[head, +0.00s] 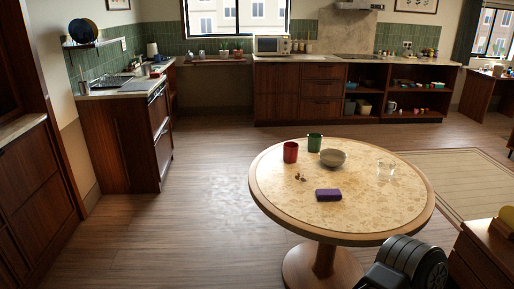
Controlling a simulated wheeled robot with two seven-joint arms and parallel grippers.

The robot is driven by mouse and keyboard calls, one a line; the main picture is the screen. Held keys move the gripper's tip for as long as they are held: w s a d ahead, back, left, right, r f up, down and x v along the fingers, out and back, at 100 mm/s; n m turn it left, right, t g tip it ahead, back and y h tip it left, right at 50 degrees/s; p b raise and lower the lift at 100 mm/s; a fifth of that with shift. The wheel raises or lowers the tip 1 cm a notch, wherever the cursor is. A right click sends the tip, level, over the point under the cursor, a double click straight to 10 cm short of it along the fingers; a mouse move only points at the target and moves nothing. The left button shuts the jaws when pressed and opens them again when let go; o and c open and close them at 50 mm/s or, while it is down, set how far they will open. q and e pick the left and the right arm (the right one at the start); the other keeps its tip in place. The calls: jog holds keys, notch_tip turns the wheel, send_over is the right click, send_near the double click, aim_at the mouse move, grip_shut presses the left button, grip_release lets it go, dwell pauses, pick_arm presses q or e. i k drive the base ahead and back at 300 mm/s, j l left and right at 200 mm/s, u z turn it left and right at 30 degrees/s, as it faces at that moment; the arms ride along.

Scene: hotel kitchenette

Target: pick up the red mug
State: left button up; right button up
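The red mug (290,152) stands upright on the round table (268,196), near its far left part. A dark green mug (315,142) stands close behind it to the right. A grey bowl (333,158) sits to the right of the red mug, apart from it. No handle can be made out clearly on the red mug. Neither of my grippers can be seen in the head view.
A purple block-like item (328,195), small brown bits and clear glasses (386,170) are on the table. A wooden cabinet (484,262) stands at the lower right. The floor (205,215) left of the table is clear. Counters line the back and left.

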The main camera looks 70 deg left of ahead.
aim_at(290, 149)
jog(key=u, duration=2.1)
